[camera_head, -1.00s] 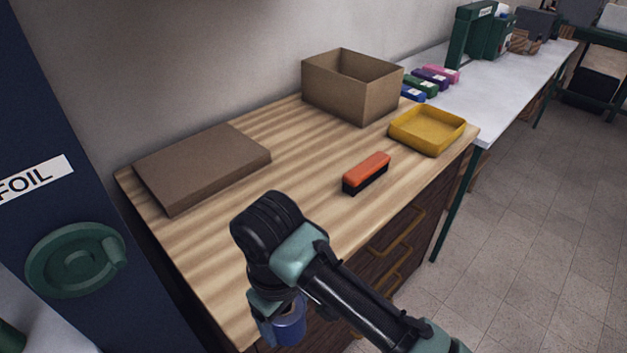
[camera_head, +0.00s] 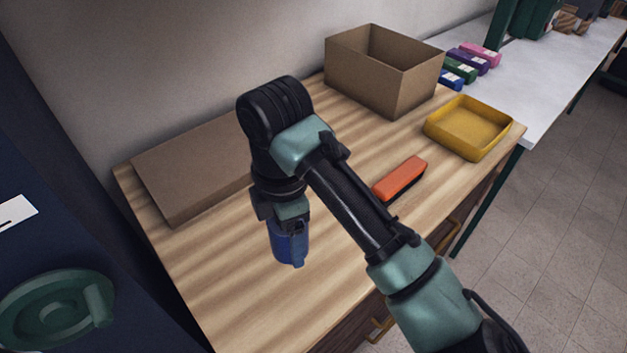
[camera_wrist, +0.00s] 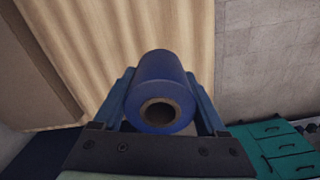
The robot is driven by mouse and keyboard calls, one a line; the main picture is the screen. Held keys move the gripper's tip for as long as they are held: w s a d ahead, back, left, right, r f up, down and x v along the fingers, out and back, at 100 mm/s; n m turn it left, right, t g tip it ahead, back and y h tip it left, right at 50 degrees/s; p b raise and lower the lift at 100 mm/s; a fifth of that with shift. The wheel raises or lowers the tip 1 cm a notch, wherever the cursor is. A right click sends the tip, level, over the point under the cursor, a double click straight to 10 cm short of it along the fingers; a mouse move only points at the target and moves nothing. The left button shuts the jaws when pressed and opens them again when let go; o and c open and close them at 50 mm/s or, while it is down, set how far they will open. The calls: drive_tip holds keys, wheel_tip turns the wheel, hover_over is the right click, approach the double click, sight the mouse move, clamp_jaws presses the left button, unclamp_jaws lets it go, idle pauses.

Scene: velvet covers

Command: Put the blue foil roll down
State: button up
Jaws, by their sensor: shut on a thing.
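The blue foil roll (camera_head: 288,246) is held in my gripper (camera_head: 289,262), which points down over the front part of the wooden table top (camera_head: 230,290). In the wrist view the roll (camera_wrist: 160,78) sits between the two blue fingers of my gripper (camera_wrist: 161,100), with its hollow brown core facing the camera. The roll's lower end is close to the wood in the head view; I cannot tell whether it touches.
A flat brown board or box (camera_head: 190,170) lies at the back left. An orange-topped brush-like block (camera_head: 401,177), an open cardboard box (camera_head: 350,70) and a yellow tray (camera_head: 450,142) stand to the right. A dark blue cabinet (camera_head: 60,245) is at left. Bare wood lies around the roll.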

hover_over(293, 278)
wheel_tip(293, 278, down, 5)
drive_tip(key=shift+s+f+b, duration=0.1)
drive_tip(key=shift+f+b, duration=0.05)
drive_tip(key=shift+b, duration=0.15)
drive_tip(key=shift+f, duration=2.4)
drive_tip(key=shift+f, duration=0.1)
drive_tip(key=o, duration=1.4)
drive_tip(key=shift+o, duration=0.2)
wheel_tip(293, 278, up, 12)
drive_tip(key=shift+r+p, duration=0.15)
drive_tip(key=shift+p, duration=0.45)
